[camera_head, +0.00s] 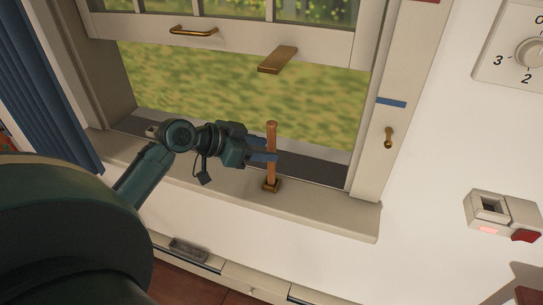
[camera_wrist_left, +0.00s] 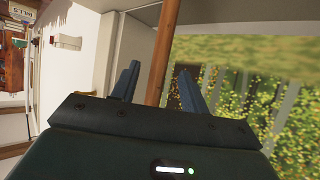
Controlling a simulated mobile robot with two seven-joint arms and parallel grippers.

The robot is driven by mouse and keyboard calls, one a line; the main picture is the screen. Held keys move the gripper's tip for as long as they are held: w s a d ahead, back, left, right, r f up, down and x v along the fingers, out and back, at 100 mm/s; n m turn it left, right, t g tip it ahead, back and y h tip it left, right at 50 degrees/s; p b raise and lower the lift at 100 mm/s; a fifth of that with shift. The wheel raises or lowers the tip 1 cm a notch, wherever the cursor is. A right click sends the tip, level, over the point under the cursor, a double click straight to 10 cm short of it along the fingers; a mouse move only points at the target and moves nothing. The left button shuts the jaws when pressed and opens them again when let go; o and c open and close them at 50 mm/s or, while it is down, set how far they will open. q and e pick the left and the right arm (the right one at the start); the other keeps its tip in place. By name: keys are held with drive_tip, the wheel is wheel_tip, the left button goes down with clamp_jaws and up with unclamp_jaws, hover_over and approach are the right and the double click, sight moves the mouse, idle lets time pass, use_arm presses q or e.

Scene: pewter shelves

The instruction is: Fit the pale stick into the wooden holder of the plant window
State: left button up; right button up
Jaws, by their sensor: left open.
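A slim orange-brown stick (camera_head: 271,141) stands nearly upright at the window, with its lower end at a small brown holder (camera_head: 271,186) on the sill. I cannot tell how deep the stick sits in the holder. My left gripper (camera_head: 268,156) is open at the middle of the stick, its blue fingers around it. In the left wrist view the stick (camera_wrist_left: 166,45) passes between the two spread fingers (camera_wrist_left: 158,88); the palm hides its lower part there. The stick's top is free, below the raised sash. My right gripper is not in view.
The raised window sash (camera_head: 270,39) has a brass handle (camera_head: 194,31) and a brown wooden block (camera_head: 278,60) jutting from it. A blue curtain (camera_head: 48,90) hangs at the left. The pale sill (camera_head: 330,205) is clear to the right of the holder.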

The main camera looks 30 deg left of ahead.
use_arm(q)
drive_tip(key=x, duration=0.5)
drive_tip(key=shift+s+d+p, duration=0.1)
drive_tip(key=shift+p, duration=0.3)
drive_tip(key=shift+c, duration=0.6)
clamp_jaws()
